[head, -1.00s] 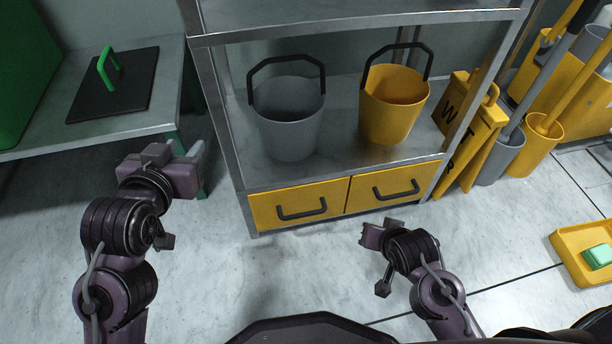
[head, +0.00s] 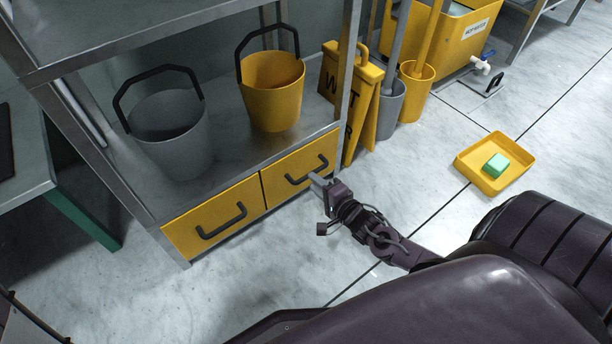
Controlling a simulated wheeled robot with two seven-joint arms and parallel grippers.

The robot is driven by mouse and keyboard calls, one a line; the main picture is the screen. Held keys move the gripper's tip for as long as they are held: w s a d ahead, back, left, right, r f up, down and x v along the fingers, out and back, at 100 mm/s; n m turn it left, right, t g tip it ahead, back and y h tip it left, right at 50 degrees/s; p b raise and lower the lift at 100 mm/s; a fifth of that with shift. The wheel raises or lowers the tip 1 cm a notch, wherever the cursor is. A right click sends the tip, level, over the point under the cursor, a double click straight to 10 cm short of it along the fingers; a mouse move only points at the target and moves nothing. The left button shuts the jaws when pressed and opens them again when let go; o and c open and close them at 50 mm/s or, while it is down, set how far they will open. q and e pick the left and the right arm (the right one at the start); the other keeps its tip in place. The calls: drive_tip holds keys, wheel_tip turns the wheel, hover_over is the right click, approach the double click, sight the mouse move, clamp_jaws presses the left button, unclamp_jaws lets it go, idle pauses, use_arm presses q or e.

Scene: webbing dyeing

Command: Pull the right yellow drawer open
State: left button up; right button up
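The right yellow drawer (head: 285,182) is in the shelf unit's lower front, flush with the frame and closed. Its black bar handle (head: 308,171) is on its face. The left yellow drawer (head: 197,228) beside it is also closed. My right gripper (head: 317,181) is in front of the right drawer, its pale fingertips at the lower right end of the handle. I cannot tell whether the fingers touch the handle or how far apart they are. My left gripper is not in view.
A grey bucket (head: 172,138) and a yellow bucket (head: 272,90) stand on the shelf above the drawers. A yellow wet-floor sign (head: 366,97) stands right of the unit. A yellow tray (head: 467,164) holding a green block (head: 495,165) lies on the floor. Floor before the drawers is clear.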

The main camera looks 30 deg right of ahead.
drive_tip(key=b+x, duration=0.2)
drive_tip(key=x, duration=0.2)
drive_tip(key=shift+w+f, duration=0.15)
drive_tip(key=shift+w, duration=0.2)
drive_tip(key=shift+c, duration=0.3)
clamp_jaws()
